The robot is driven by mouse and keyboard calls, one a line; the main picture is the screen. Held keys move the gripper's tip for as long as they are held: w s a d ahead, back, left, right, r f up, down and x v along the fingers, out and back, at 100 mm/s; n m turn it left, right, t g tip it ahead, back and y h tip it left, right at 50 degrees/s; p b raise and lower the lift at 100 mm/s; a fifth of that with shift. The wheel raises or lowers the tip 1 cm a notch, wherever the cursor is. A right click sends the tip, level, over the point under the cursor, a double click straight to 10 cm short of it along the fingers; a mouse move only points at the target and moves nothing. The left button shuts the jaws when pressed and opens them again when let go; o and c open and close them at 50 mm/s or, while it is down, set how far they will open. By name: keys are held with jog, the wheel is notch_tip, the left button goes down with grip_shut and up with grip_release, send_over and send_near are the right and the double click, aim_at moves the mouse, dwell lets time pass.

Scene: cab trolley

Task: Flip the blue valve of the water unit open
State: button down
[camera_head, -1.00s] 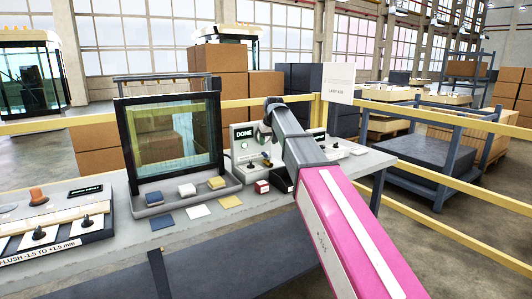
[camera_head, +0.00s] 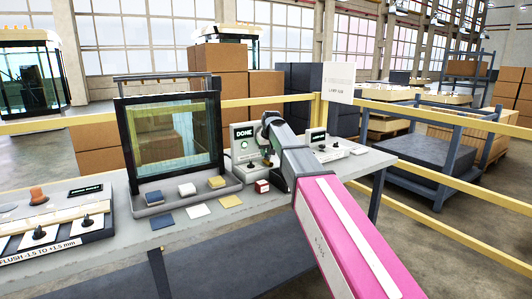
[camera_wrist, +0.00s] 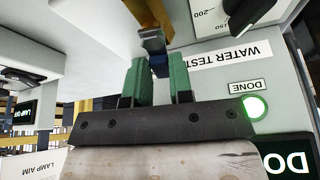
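The water unit (camera_head: 243,134) is a pale box on the table with a "DONE" display; in the wrist view its panel (camera_wrist: 233,73) bears a "WATER TEST" label and a lit green lamp. The blue valve (camera_wrist: 160,68) shows as a small blue handle below a brass-coloured fitting (camera_wrist: 153,40). My gripper (camera_wrist: 160,66) has green fingers on both sides of the blue handle, with a narrow gap that the handle fills; it looks shut on it. The far side of the handle is hidden. In the head view my arm covers part of the unit's right side.
A framed glass pane (camera_head: 170,140) stands left of the unit. A red-and-white block (camera_head: 262,187) and several coloured pads lie in front. A yellow rail (camera_head: 458,168) runs behind the table.

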jog(key=shift+s+a+n+y, duration=0.1)
jog(key=shift+n+y, duration=0.1)
jog(key=shift+n, duration=0.4)
jog(key=shift+s+a+n+y, duration=0.1)
jog(key=shift+n+y, duration=0.1)
jog(key=shift+n, duration=0.4)
jog(key=c, duration=1)
grip_release()
jog(key=shift+r, duration=0.1)
jog(key=v, duration=1)
jog(key=shift+r, duration=0.35)
